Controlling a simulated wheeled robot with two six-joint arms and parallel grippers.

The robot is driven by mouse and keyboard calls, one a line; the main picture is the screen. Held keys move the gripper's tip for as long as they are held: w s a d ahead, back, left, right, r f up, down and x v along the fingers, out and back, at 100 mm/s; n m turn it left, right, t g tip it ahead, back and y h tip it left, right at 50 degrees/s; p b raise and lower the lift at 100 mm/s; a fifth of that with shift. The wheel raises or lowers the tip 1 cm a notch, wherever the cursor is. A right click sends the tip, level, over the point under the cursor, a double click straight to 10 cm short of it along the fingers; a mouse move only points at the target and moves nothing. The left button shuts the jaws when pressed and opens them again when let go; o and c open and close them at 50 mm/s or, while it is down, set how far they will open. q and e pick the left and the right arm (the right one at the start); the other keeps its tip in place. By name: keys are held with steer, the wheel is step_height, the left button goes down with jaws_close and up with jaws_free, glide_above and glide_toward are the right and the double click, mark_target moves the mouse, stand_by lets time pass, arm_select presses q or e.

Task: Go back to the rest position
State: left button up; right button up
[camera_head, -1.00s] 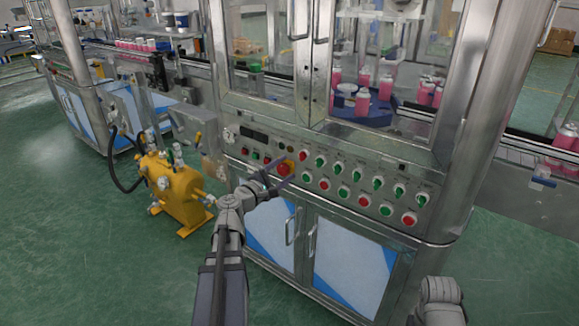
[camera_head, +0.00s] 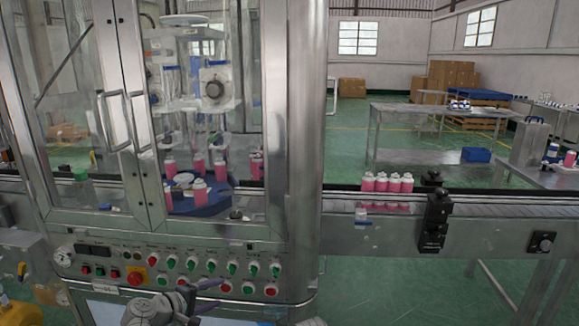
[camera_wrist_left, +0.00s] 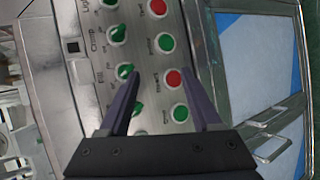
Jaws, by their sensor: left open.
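My left gripper (camera_head: 222,292) is low in the head view, in front of the lower edge of the machine's control panel (camera_head: 205,263). In the left wrist view my left gripper (camera_wrist_left: 160,76) has its two dark fingers spread, with nothing held between them. The panel's green and red buttons, such as a red button (camera_wrist_left: 172,79) and a green button (camera_wrist_left: 180,113), show beyond the fingers. The large red stop button (camera_head: 137,276) sits left of the gripper in the head view, apart from it. My right gripper does not show.
A table (camera_head: 425,112) and stacked boxes (camera_head: 450,78) are behind. Green floor (camera_head: 375,285) is open below the conveyor.

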arm_select(q)
steer(key=s+d+m+g+p, duration=0.4)
steer(key=s+d+m+g, duration=0.15)
steer(key=d, duration=0.55)
steer(key=s+d+r+m+g+y+p, duration=0.1)
steer(key=s+d+m+g+y+p, duration=0.1)
steer(key=s+m+y+p, duration=0.2)
steer(key=s+d+r+m+g+y+p, duration=0.2)
steer(key=s+m+g+y+p, duration=0.1)
steer(key=s, duration=0.7)
steer(key=m+y+p, duration=0.1)
steer(key=m+p, duration=0.1)
steer(key=m, duration=0.1)
steer(key=shift+s+d+g+y+p, duration=0.25)
steer(key=shift+s+g+y+p, duration=0.05)
steer(key=shift+g, duration=0.05)
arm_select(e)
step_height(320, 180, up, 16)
arm_select(q)
steer(key=shift+m, duration=0.25)
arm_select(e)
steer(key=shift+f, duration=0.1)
